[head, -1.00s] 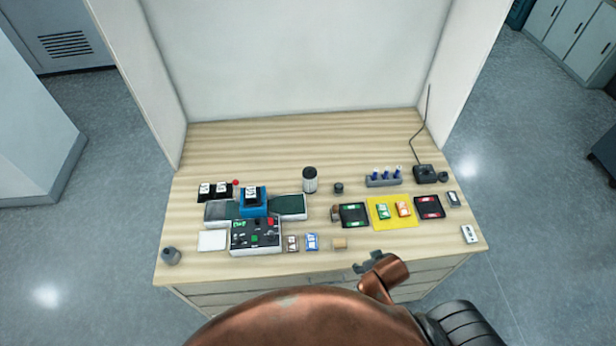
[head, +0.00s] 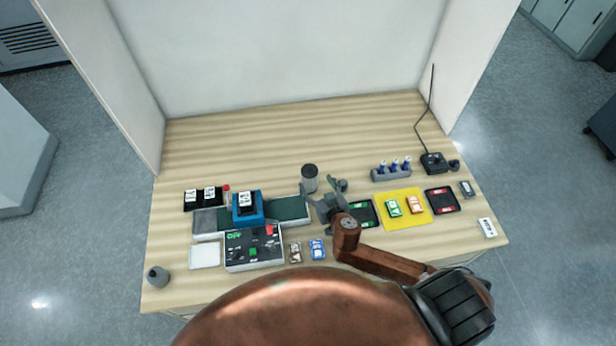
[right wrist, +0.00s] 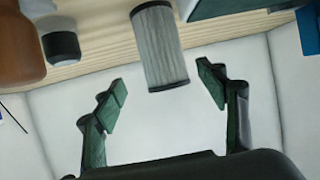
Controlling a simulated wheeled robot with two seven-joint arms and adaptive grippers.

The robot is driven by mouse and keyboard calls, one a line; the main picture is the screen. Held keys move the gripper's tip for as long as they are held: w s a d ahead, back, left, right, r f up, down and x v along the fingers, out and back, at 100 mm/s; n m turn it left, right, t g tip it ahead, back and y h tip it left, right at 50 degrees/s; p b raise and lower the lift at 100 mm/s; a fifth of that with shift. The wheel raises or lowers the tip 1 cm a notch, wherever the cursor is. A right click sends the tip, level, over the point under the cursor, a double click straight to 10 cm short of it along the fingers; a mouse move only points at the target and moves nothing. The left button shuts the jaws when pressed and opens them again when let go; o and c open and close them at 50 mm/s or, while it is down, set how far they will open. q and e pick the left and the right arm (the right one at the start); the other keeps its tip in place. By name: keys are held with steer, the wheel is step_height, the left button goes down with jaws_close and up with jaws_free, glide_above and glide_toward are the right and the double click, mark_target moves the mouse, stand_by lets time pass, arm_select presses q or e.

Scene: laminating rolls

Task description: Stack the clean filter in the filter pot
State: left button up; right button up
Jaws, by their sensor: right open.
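The filter is a pale, pleated upright cylinder with dark ends (head: 309,180), standing at the middle of the table in the head view. In the right wrist view the filter (right wrist: 160,46) shows between and beyond the two spread fingertips, with space on both sides. My right gripper (head: 322,190) is open and empty, close to the filter on its near right side. I cannot tell for sure which item is the filter pot. A small dark round piece with a pale band (right wrist: 61,46) stands beside the filter in the wrist view. My left gripper is not in view.
A blue press (head: 248,207) and a control box (head: 254,249) stand left of the filter. A rack of blue-topped bottles (head: 391,174), a yellow mat (head: 402,220) and dark trays lie right. A grey pot-like piece (head: 157,275) is at the front left. The back of the table is clear.

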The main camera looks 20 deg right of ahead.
mark_target(313, 180)
steer(key=x, duration=0.3)
steer(key=shift+a+p, duration=0.15)
steer(key=shift+p, duration=0.15)
steer(key=x, duration=0.3)
steer(key=shift+a+f+p, duration=0.15)
steer(key=shift+f+p, duration=0.1)
steer(key=shift+p, duration=0.05)
steer(key=shift+w+f, duration=0.15)
steer(key=shift+w, duration=0.05)
steer(key=c, duration=1.4)
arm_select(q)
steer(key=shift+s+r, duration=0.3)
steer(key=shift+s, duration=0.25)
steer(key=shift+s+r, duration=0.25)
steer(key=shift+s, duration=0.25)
